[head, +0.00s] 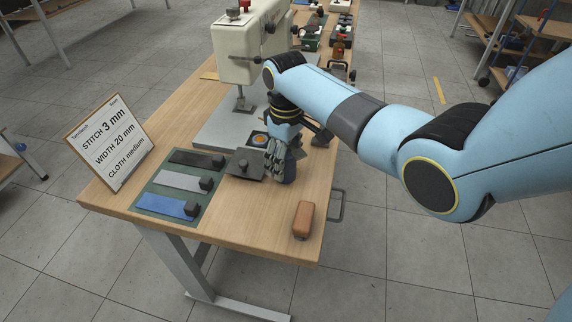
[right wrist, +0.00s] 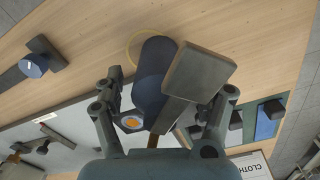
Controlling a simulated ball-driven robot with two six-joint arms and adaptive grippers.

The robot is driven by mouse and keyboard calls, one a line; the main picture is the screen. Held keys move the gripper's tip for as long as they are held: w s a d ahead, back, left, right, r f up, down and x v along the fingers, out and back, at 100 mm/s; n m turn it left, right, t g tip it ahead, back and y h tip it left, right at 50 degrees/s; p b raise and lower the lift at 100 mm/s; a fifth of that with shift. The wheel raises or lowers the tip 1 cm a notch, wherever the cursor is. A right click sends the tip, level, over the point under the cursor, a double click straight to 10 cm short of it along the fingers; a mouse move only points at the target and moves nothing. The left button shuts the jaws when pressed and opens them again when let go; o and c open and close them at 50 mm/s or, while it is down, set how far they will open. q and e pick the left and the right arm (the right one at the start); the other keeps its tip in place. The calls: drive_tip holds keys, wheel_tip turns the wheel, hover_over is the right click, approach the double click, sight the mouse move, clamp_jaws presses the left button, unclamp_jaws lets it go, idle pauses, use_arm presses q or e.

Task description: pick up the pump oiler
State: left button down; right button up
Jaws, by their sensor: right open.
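My right gripper (head: 284,164) points down over the table, beside the sewing machine bed. In the right wrist view its two fingers (right wrist: 170,95) are spread wide. Between them shows a dark blue rounded body (right wrist: 154,62), which looks like the pump oiler. A thin yellow ring shows around its far end. Whether the fingers touch it I cannot tell. In the head view my gripper mostly hides this spot. A grey plate-like piece (right wrist: 200,75) overlaps the dark body at its right. My left gripper is not in view.
The white sewing machine (head: 236,50) stands behind my gripper. Several small items line the far table.

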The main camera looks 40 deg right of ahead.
drive_tip(key=c, duration=1.4)
drive_tip(key=shift+c, duration=0.5)
drive_tip(key=shift+r, duration=0.15)
